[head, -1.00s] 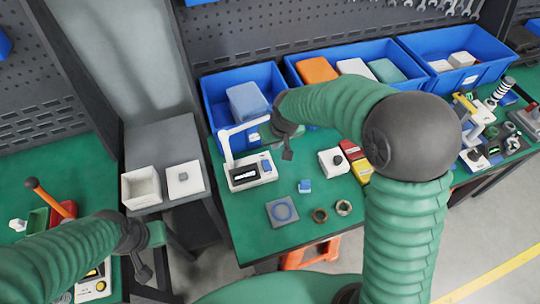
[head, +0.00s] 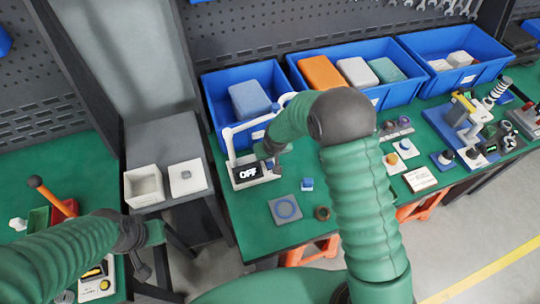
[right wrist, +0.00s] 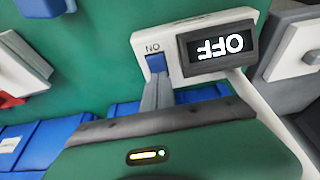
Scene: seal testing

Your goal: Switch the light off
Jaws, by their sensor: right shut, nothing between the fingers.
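The white light unit (head: 236,160) stands on the green right-hand table, with a thin white frame rising from it. Its black display (head: 248,172) reads OFF. In the right wrist view the display (right wrist: 222,45) shows upside down, beside a blue switch (right wrist: 157,64) marked ON. My right gripper (head: 275,165) is shut and empty at the unit's right end. In the right wrist view its fingertips (right wrist: 156,80) are at the switch and appear to touch it. My left gripper (head: 141,272) hangs at the lower left, away from the unit; its jaws are too small to read.
Blue bins (head: 325,95) with blocks line the back of the table. Two white boxes (head: 143,186) stand on a grey cabinet at left.

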